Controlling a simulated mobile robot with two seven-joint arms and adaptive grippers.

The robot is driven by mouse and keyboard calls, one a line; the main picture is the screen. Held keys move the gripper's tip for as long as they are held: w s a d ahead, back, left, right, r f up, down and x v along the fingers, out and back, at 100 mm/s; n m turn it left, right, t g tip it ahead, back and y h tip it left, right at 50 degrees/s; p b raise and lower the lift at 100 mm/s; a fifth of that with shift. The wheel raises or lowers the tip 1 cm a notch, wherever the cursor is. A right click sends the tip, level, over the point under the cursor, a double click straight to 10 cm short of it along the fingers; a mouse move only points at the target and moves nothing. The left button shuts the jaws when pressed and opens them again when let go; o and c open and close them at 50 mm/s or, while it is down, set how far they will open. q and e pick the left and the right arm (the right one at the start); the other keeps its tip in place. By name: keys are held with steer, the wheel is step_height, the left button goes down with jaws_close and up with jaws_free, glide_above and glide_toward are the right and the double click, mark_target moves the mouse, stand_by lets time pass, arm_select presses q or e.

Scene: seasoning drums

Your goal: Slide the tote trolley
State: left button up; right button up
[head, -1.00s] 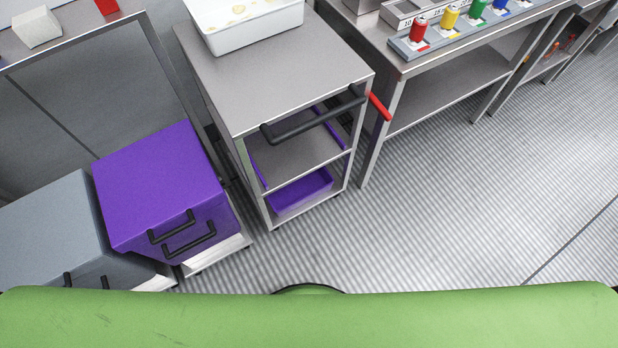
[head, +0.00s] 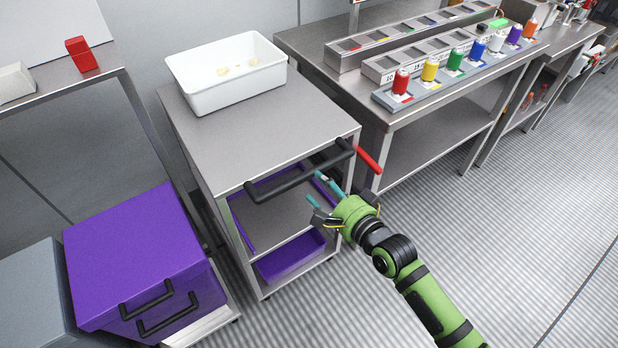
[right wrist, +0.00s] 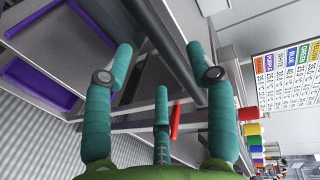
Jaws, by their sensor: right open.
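The tote trolley (head: 255,130) is a steel cart with a white tote (head: 228,75) on its top. A black bar handle (head: 300,172) runs across its near side and also shows in the right wrist view (right wrist: 172,45). A red lever (head: 369,160) sticks out by the handle's right end; it shows between the fingers in the right wrist view (right wrist: 175,122). My right gripper (head: 320,190) is open and empty, its teal fingers just below the handle's right half. In the wrist view the bar crosses between the fingertips (right wrist: 160,62); contact cannot be told. My left gripper is not in view.
A purple bin (head: 135,260) and a grey bin (head: 30,295) stand left of the trolley. A steel table (head: 440,150) with several coloured spools stands to the right. A purple tray (head: 290,255) sits on the trolley's lower shelf. The ribbed floor (head: 520,240) at right is open.

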mark_target(309, 176)
steer(key=shift+x, duration=3.2)
jaws_close()
